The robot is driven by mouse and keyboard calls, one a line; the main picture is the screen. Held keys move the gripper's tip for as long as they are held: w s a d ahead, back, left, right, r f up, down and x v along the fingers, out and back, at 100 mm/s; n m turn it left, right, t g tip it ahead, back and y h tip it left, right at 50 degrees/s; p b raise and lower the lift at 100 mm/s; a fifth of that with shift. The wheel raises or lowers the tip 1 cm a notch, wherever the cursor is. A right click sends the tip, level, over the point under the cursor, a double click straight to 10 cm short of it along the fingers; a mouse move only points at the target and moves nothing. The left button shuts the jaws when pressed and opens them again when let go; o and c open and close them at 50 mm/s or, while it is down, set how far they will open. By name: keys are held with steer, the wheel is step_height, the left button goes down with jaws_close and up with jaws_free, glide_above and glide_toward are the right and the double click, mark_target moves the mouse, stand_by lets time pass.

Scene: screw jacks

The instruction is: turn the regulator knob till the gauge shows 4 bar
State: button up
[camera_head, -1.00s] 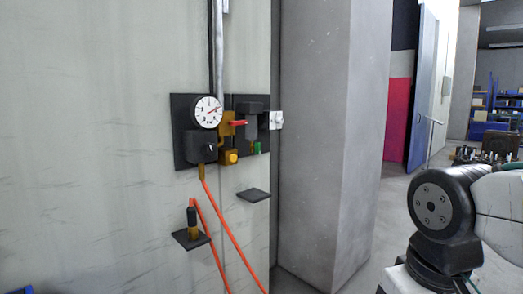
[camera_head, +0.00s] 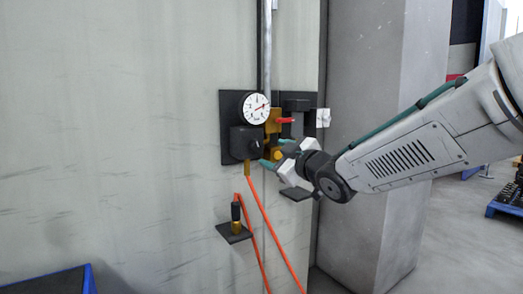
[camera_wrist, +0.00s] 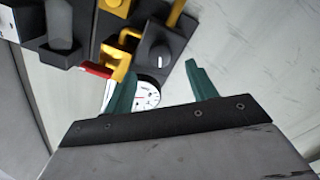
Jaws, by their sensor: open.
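The regulator is a dark block (camera_head: 243,143) on a black wall panel, with its round dark knob (camera_wrist: 158,57) facing out; the knob has a small white mark. Above it in the head view is the white round gauge (camera_head: 255,107) with a red needle pointing up and right; its numbers are too small to read. In the wrist view the gauge (camera_wrist: 149,95) is partly hidden behind my gripper. My gripper (camera_head: 275,152) has teal fingers and is open, just right of the regulator. In the wrist view the knob shows between and beyond the fingertips (camera_wrist: 157,68); I see no contact.
A red-handled valve (camera_head: 287,121) on yellow fittings sits right of the gauge, close to my fingers. An orange hose (camera_head: 266,215) hangs below. A small shelf (camera_head: 234,232) with a fitting juts from the wall. A grey pillar (camera_head: 375,90) stands right.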

mark_target(259, 149)
steer(key=x, duration=0.7)
steer(key=shift+w+a, duration=0.1)
steer(key=shift+c, duration=0.4)
steer(key=c, duration=0.9)
